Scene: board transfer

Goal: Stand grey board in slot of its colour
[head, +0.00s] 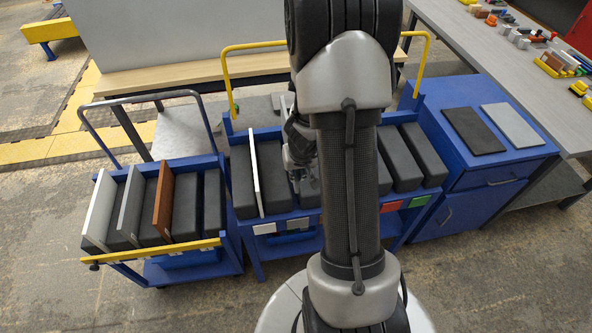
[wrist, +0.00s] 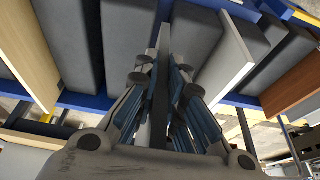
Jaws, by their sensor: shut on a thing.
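My gripper (wrist: 160,85) is shut on a grey board (wrist: 164,48), seen nearly edge-on between the fingers in the wrist view. In the head view my gripper (head: 301,155) is over the middle blue cart (head: 251,215), partly behind my arm. The held board is between dark blocks, beside a white board (wrist: 228,58) and apart from it. That white board (head: 255,172) stands in the cart's left slot in the head view. I cannot tell how deep the held board's lower edge sits. A pale grey label (head: 298,225) is on the cart's front, right of a white one (head: 264,228).
The left cart (head: 190,247) holds a white board (head: 99,208), another grey board (head: 130,203) and a brown board (head: 163,200). Red (head: 390,206) and green (head: 418,201) labels are farther right. A blue cabinet (head: 484,180) with two flat panels stands at right.

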